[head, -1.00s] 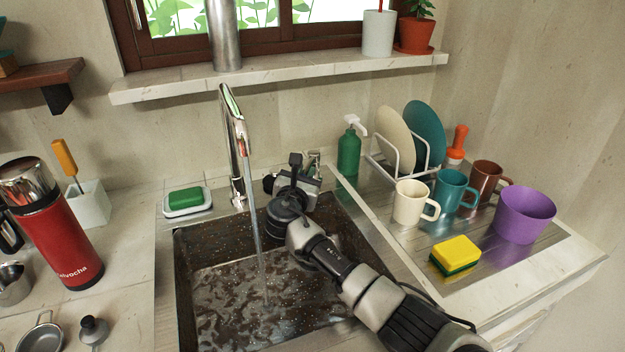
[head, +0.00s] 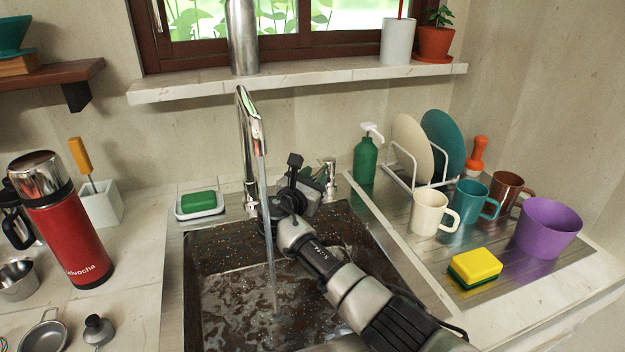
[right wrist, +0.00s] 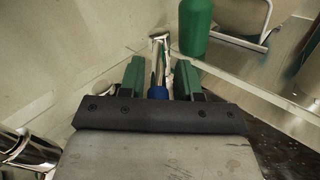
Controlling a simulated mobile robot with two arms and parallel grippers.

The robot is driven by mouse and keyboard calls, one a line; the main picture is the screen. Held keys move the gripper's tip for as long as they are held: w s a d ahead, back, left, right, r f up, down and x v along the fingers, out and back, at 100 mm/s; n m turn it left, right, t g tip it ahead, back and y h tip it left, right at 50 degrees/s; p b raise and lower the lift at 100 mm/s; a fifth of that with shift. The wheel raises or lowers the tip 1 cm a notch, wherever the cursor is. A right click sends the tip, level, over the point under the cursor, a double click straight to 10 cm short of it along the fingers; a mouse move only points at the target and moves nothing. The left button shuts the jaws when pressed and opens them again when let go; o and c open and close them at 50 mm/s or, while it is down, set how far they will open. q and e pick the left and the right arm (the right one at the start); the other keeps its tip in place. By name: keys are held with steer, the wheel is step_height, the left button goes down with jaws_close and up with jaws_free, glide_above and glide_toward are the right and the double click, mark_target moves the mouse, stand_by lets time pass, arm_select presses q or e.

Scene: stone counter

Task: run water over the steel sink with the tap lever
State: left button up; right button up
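The chrome tap (head: 247,130) stands behind the steel sink (head: 205,290), and a stream of water (head: 268,235) falls from its spout into the sink. Water with ripples covers the sink floor. My right gripper (head: 318,183) is at the sink's back edge, right of the tap. The chrome tap lever (head: 329,168) shows just beyond it. In the right wrist view, the lever (right wrist: 161,55), with a blue part at its near end, stands between the two green fingers of my right gripper (right wrist: 160,80). Gaps show on both sides, so the gripper is open. My left gripper is out of view.
A green soap bottle (head: 366,160) and a dish rack (head: 402,168) stand right of the lever. Mugs, a purple cup (head: 547,230) and a sponge (head: 474,267) are on the drainboard. A soap dish (head: 199,207) and red flask (head: 62,230) stand left.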

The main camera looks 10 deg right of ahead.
steer(key=shift+o, duration=0.5)
steer(key=shift+s+a+r+p, duration=0.1)
steer(key=shift+s+a+p, duration=0.1)
steer(key=shift+p, duration=0.1)
steer(key=p+v, duration=0.7)
steer(key=v, duration=0.3)
steer(key=shift+s, duration=0.15)
stand_by(6.0)
